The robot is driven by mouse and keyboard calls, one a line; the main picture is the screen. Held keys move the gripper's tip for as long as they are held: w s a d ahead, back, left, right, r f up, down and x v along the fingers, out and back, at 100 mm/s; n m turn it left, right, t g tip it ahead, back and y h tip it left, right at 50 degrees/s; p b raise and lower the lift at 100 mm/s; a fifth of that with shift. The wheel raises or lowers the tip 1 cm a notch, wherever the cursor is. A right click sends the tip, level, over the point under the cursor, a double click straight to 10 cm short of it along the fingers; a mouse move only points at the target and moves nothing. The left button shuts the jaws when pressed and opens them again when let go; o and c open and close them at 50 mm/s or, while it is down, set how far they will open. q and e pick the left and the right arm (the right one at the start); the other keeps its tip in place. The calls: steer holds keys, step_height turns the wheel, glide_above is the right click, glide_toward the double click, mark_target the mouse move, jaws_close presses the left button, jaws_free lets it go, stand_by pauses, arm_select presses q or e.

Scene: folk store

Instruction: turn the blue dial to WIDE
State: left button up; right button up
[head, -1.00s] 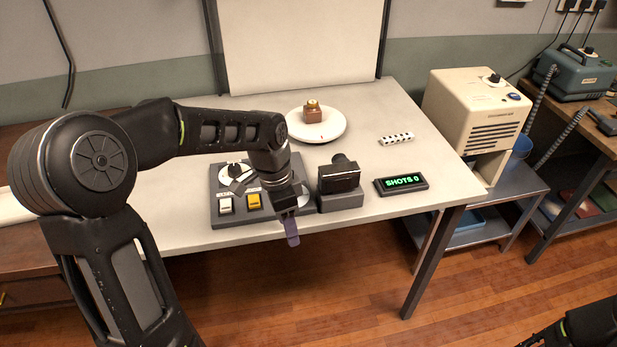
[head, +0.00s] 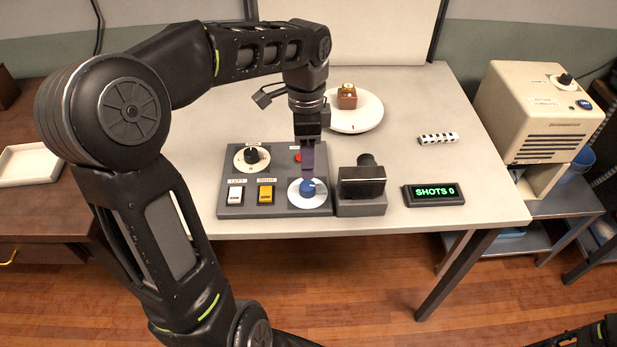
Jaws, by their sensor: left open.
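The blue dial (head: 308,189) sits on a white disc at the lower right of the grey control panel (head: 222,208). The lettering around the dial is too small to read. The panel also has a black knob (head: 252,156), a white button (head: 235,195), a yellow button (head: 265,194) and a red button (head: 298,157) partly beside the fingers.
A black camera (head: 362,183) stands close right of the panel. A display reading SHOTS 0 (head: 434,195) lies further right. Behind are a white turntable (head: 368,118) with a small brown object (head: 347,97) and a checkered block (head: 438,138). The right arm's edge shows at bottom right.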

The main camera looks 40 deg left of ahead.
mark_target(307, 185)
arm_select(q)
step_height(307, 185, down, 8)
steer(key=shift+s+d+r, duration=0.1)
steer(key=shift+s+d, duration=0.05)
stand_by(0.3)
jaws_close()
stand_by(0.5)
